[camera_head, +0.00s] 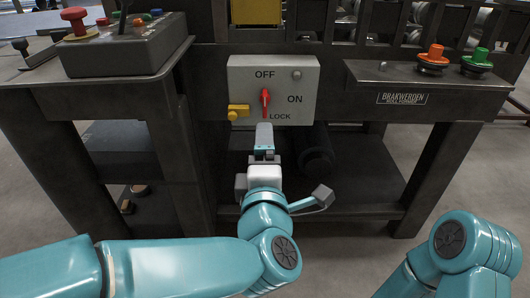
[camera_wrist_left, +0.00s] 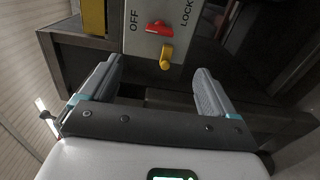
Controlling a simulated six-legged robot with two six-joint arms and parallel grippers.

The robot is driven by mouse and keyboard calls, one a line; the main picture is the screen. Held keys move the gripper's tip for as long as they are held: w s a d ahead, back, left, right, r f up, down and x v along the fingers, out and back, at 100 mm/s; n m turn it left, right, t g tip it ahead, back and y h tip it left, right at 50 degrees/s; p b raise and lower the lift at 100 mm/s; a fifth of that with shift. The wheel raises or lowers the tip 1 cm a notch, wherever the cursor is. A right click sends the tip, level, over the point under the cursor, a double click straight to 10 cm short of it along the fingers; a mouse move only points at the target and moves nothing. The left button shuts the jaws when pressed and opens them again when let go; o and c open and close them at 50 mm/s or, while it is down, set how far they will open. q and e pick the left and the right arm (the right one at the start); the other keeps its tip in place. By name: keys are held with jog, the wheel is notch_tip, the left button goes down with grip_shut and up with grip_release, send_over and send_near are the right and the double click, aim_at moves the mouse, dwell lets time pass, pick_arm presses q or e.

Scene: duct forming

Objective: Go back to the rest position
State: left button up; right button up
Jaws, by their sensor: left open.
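My left gripper (camera_head: 265,137) is just below the grey switch box (camera_head: 300,84) on the machine's front. In the left wrist view my left gripper (camera_wrist_left: 160,80) is open, with nothing between its two fingers. The red rotary switch (camera_head: 265,102) stands upright on the box, among the labels OFF, ON and LOCK. The red switch (camera_wrist_left: 158,28) also shows in the left wrist view, beyond the fingertips, beside a yellow part (camera_wrist_left: 167,56) of the box. My right arm is partly in view at the lower right, but its gripper is not.
A control box with a red mushroom button (camera_head: 75,18) sits on the left ledge. An orange button (camera_head: 434,55) and a green button (camera_head: 480,57) sit on the right ledge. The machine's dark legs and lower shelf (camera_head: 355,204) lie below the switch box. Grey floor is open in front.

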jog(key=shift+r, duration=0.1)
